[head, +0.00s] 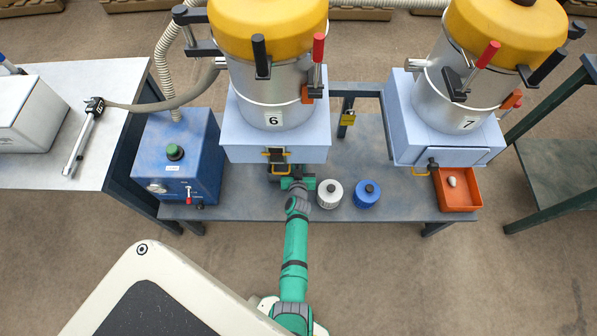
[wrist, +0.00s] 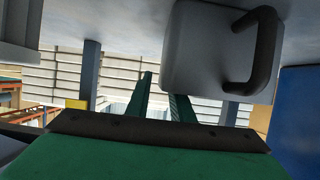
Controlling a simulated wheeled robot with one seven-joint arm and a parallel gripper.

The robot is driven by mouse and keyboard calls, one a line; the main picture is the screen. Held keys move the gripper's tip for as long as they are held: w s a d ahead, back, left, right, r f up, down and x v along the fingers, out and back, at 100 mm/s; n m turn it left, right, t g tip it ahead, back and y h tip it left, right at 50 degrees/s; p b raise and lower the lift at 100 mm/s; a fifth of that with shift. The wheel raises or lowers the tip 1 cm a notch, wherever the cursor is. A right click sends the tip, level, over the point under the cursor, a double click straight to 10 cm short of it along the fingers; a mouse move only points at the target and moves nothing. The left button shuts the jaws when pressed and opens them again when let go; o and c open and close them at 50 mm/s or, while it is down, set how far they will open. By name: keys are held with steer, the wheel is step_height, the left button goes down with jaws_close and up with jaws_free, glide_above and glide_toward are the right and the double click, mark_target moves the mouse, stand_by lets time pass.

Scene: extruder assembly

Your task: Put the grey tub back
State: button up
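My gripper (wrist: 164,92) shows in the wrist view as two dark green fingers, open, with clear space between them. A grey rounded body with a dark bow handle (wrist: 262,50), which looks like the grey tub (wrist: 205,60), is beside the fingers, apart from them. The wrist picture seems upside down, with the light surface at its top being the bench. In the head view my gripper (head: 290,184) is low at the bench, just in front of hopper 6's block (head: 235,138). There the tub cannot be made out, behind my gripper and under the block.
A white-grey canister (head: 330,200) and a blue canister (head: 366,199) stand right of my gripper on the bench (head: 405,203). A blue control box (head: 185,160) stands to the left. An orange tray (head: 458,196) holding a pale lump is under hopper 7.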

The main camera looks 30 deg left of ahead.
steer(key=s+d+r+m+t+h, duration=0.1)
steer(key=s+d+r+h, duration=0.1)
steer(key=s+d+r, duration=0.5)
steer(key=s+d+r+m+h, duration=0.1)
steer(key=s+d+r+m, duration=0.1)
steer(key=s+d, duration=0.7)
steer(key=s+d+r+m+t+h, duration=0.1)
steer(key=s+d+r+h, duration=0.1)
steer(key=s+d+r, duration=0.6)
steer(key=s+d+r+m+t+h, duration=0.1)
steer(key=s+d+r, duration=0.2)
steer(key=s+r, duration=0.3)
steer(key=s+d+r+m+h, duration=0.1)
steer(key=s+d+r, duration=0.3)
steer(key=s+r, duration=0.3)
step_height(320, 180, up, 3)
steer(key=shift+s+d+f+t, duration=0.2)
steer(key=shift+t, duration=0.2)
steer(key=shift+a, duration=0.1)
